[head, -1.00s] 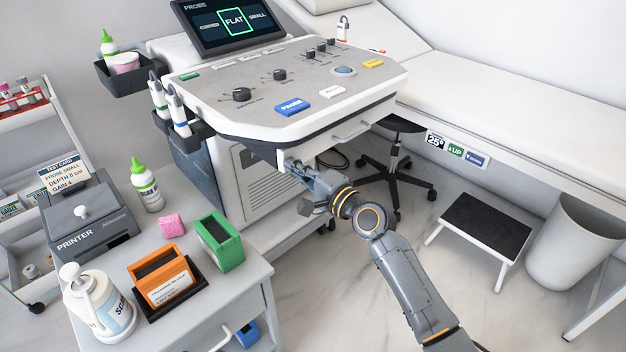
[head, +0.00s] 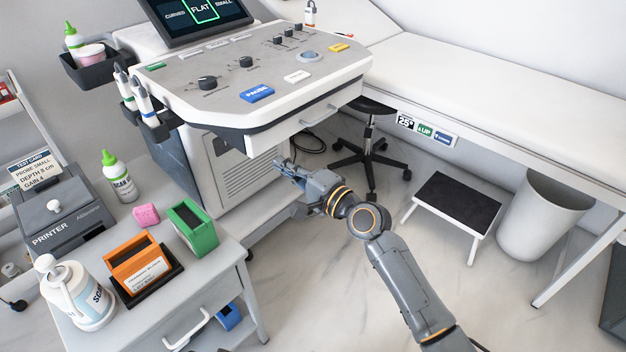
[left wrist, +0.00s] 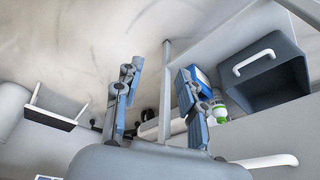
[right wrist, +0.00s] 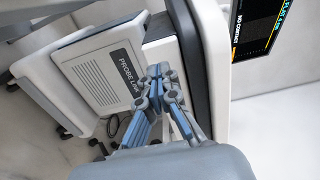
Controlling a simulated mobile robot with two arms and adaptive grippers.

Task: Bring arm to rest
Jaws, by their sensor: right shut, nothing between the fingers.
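My right arm reaches in from the bottom right of the head view. Its gripper (head: 280,165) is shut and empty, in front of the lower cabinet of the ultrasound console (head: 185,95) and below the console's front drawer. In the right wrist view its fingers (right wrist: 159,72) are together, with the cabinet's printed panel (right wrist: 105,72) behind them. My left gripper shows only in the left wrist view (left wrist: 160,72). Its fingers are apart, with nothing seen held between them.
The side cart (head: 222,260) at lower left carries a printer (head: 62,215), bottles and green and orange holders. A stool (head: 368,150), a step (head: 455,205), a bin (head: 540,215) and the couch (head: 480,90) stand at right. Floor between is clear.

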